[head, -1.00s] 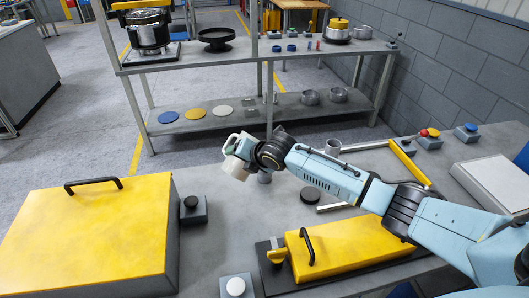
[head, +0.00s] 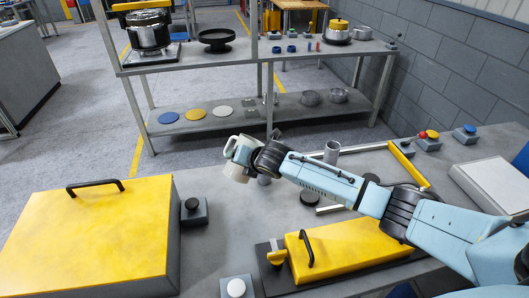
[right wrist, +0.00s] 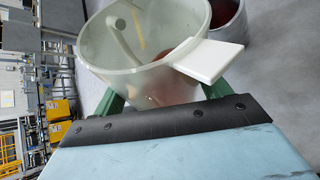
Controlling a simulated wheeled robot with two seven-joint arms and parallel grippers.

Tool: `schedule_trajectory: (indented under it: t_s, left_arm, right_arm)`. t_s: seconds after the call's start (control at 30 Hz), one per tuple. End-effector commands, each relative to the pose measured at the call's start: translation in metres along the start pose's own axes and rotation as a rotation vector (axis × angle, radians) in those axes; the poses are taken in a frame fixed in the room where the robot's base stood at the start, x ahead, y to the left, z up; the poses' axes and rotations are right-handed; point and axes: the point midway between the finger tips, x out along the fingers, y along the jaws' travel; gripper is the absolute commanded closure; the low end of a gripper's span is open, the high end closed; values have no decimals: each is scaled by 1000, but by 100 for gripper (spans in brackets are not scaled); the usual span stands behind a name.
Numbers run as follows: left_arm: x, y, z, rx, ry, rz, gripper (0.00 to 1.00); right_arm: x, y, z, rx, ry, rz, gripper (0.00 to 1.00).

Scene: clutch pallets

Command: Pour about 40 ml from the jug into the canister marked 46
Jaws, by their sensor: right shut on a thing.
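My right gripper (head: 243,157) is shut on the jug (head: 238,170), a pale cream vessel held above the bench. In the right wrist view the translucent jug (right wrist: 130,60) sits between my green fingers (right wrist: 160,96). It looks tilted, with reddish liquid low on the side towards its white tab. A grey round canister (right wrist: 229,20) with something reddish inside stands close beyond the jug's rim. In the head view a small grey cylinder (head: 264,179) shows beneath my wrist, mostly hidden. Another grey open cylinder (head: 332,150) stands further right. No number is readable. My left gripper is out of view.
A large yellow-lidded box (head: 90,240) fills the bench's left side. A yellow cover with a black handle (head: 340,250) lies in front. A black knob box (head: 194,210) and a black disc (head: 310,197) are nearby. Button boxes (head: 428,140) stand right.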

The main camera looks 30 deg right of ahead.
Motion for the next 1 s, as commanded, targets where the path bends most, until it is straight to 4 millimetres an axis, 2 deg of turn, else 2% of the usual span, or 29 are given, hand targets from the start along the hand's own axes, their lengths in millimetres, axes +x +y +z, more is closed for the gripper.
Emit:
schedule_trajectory:
  t_s: [0.07, 0.57, 1.0]
  left_arm:
    - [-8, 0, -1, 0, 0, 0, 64]
    - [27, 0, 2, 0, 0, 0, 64]
    - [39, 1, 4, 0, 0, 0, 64]
  right_arm:
    - [-3, 4, 2, -38, -29, -14, 56]
    - [35, -19, -47, -274, -210, -116, 56]
    - [42, -21, -61, -493, -378, -215, 56]
